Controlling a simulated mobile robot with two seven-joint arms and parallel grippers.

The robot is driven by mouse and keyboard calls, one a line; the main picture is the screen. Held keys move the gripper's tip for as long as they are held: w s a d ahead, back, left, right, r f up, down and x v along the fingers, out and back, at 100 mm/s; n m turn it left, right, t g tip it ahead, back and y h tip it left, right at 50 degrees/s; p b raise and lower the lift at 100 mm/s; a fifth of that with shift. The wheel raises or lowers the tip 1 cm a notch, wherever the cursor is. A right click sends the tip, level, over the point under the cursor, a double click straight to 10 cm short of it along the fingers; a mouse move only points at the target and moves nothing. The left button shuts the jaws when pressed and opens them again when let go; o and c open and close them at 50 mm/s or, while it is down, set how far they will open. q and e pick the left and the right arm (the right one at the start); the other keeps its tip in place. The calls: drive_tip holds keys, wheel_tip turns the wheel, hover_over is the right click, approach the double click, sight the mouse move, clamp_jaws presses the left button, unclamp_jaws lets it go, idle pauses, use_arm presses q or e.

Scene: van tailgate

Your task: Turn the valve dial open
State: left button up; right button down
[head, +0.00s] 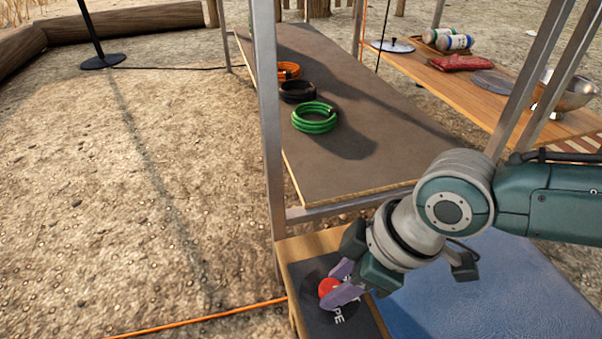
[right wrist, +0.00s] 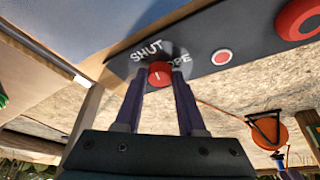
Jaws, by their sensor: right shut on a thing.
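The valve dial is a small red knob (head: 328,287) on a dark panel (head: 350,322) at the bottom of the head view. My right gripper (head: 340,286) is shut on the knob, with a purple finger on either side of it. In the right wrist view the red knob (right wrist: 160,74) sits between the fingertips and bears a short white mark. The word SHUT shows at the knob's upper left, and a partly hidden word, of which OPE is legible, at its right. My left gripper is not in view.
A red button (right wrist: 222,57) and a larger red ring (right wrist: 298,18) are beside the dial. Green (head: 314,118), black (head: 298,91) and orange (head: 287,71) coils lie on a shelf (head: 345,170) behind. A metal post (head: 268,130) rises close to the panel. An orange cord (head: 200,318) crosses the ground.

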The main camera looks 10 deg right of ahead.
drive_tip(key=m+p, duration=0.3)
drive_tip(key=m+t+h+p, duration=0.1)
drive_tip(key=shift+s+a+r+m+p, duration=0.25)
drive_tip(key=shift+m+p, duration=0.05)
drive_tip(key=shift+p, duration=0.1)
drive_tip(key=shift+a+m+t+h+p, duration=0.1)
drive_tip(key=shift+m+t+h+p, duration=0.25)
drive_tip(key=shift+m+p, duration=0.45)
drive_tip(key=shift+f+m+h, duration=0.15)
drive_tip(key=shift+m+h, duration=0.2)
drive_tip(key=shift+m, duration=0.65)
drive_tip(key=m+h, duration=0.1)
drive_tip(key=m, duration=0.1)
drive_tip(key=shift+a+f+m, duration=0.1)
drive_tip(key=shift+a+m, duration=0.05)
drive_tip(key=shift+m, duration=0.15)
drive_tip(key=shift+a+m+h, duration=0.1)
drive_tip(key=shift+m+h, duration=0.6)
drive_tip(key=shift+m, duration=1.2)
drive_tip(key=shift+b, duration=0.3)
drive_tip(key=c, duration=0.5)
unclamp_jaws()
